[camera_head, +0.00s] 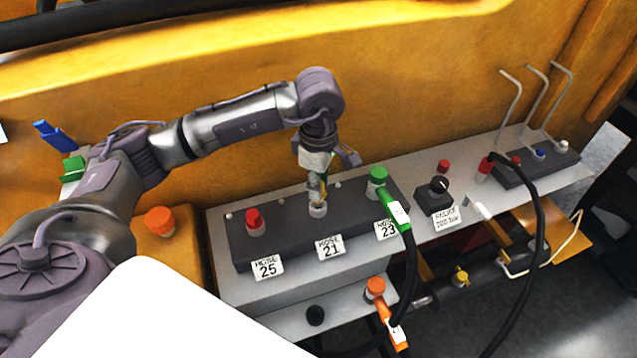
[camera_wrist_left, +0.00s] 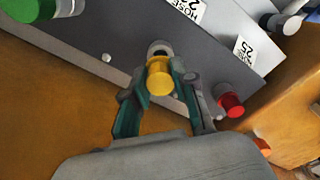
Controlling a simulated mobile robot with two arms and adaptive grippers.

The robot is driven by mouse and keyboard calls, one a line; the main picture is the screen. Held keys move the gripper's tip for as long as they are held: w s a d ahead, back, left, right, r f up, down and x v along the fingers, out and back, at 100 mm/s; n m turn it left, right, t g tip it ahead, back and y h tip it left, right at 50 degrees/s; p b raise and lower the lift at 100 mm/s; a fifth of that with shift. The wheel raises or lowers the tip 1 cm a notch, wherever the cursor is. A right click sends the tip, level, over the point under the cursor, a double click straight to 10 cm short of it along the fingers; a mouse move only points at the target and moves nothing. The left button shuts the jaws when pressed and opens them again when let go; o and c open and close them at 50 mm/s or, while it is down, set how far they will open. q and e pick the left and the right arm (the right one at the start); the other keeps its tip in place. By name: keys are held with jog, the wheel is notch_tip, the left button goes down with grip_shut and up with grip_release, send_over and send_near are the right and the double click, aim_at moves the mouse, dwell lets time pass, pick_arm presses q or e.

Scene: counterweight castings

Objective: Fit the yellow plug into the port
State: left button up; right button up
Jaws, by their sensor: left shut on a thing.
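My left gripper (camera_head: 318,188) points down over the dark port block on the grey bench. In the left wrist view my left gripper (camera_wrist_left: 163,92) is shut on the yellow plug (camera_wrist_left: 160,78), with a teal-lined finger on either side. The port (camera_head: 318,210) is a pale metal fitting behind the HOSE 21 label. The port shows in the left wrist view (camera_wrist_left: 159,48) just beyond the plug's end. In the head view the plug is mostly hidden by the fingers. I cannot tell whether plug and port touch. My right gripper is not in view.
A red cap (camera_head: 255,221) stands left of the port by HOSE 25. A green connector (camera_head: 378,184) with a hose stands to the right by HOSE 23. An orange connector (camera_head: 376,289) sits on the lower ledge. A black knob box (camera_head: 435,197) stands farther right.

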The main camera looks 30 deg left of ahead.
pick_arm(q)
jog(key=shift+b, duration=0.3)
dwell(0.5)
jog(key=shift+f+b, duration=1.8)
jog(key=shift+b, duration=0.05)
jog(key=o, duration=0.8)
jog(key=shift+o, duration=0.2)
jog(key=shift+r, duration=0.15)
notch_tip(320, 180, up, 12)
jog(key=shift+f, duration=0.1)
jog(key=shift+s+f, duration=0.1)
